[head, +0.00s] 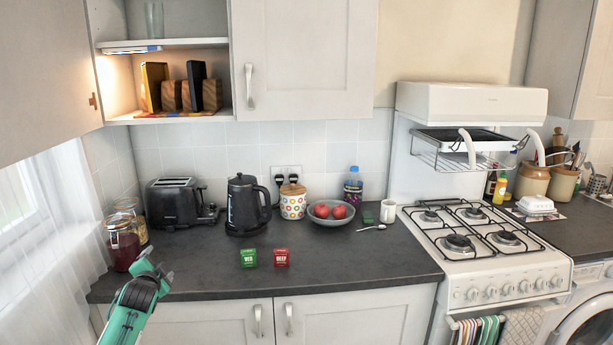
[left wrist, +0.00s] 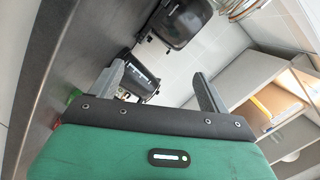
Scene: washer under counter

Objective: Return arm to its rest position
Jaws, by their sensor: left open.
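My left gripper (head: 152,268) is at the lower left in the head view, in front of the counter's left end and near the glass jars. In the left wrist view its two grey fingers (left wrist: 154,88) stand wide apart with nothing between them. The green arm behind it comes in from the bottom left. The fingers point toward the counter (head: 330,252), where the kettle (head: 244,205) and toaster (head: 175,202) stand; both also show beyond the fingers in the left wrist view. My right gripper is not in either view.
A jar with dark red contents (head: 122,245) stands close to the left gripper. A green packet (head: 248,258) and a red packet (head: 281,257) lie near the counter's front. A bowl of red fruit (head: 331,211) is farther back. An open cupboard (head: 165,75) hangs above; the stove (head: 478,240) is right.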

